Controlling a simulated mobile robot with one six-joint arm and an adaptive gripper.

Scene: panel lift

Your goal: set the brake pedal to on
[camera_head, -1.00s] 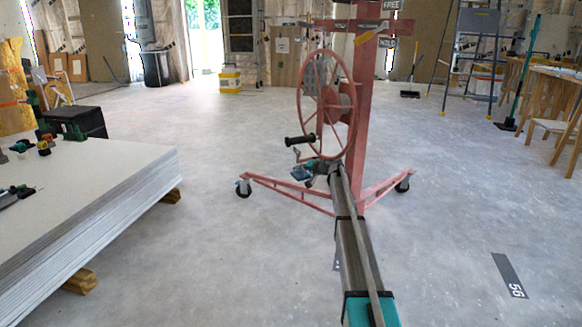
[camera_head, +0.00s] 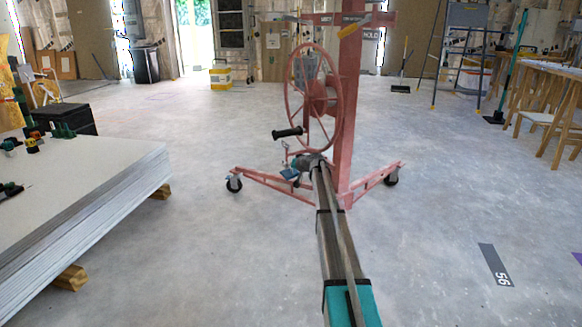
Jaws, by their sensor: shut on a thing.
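The pink panel lift stands ahead, with its mast (camera_head: 346,110), spoked wheel (camera_head: 313,98) and black crank handle (camera_head: 288,133). A sign reading HOLD (camera_head: 370,34) is beside the mast's upper part, close to a yellow pointer-like piece (camera_head: 354,24). I cannot make out the brake pedal for certain. My arm reaches forward to the foot of the lift, below the wheel. My gripper (camera_head: 300,168) is small there, by a thin pink rod (camera_head: 286,150) and the base, shut on a part of the lift. The arm and wrist hide which part.
A stack of white panels (camera_head: 90,190) on wooden blocks lies at left, with tools on top. The lift's legs spread on casters (camera_head: 234,184). A ladder (camera_head: 478,55) and wooden tables (camera_head: 545,90) stand at right.

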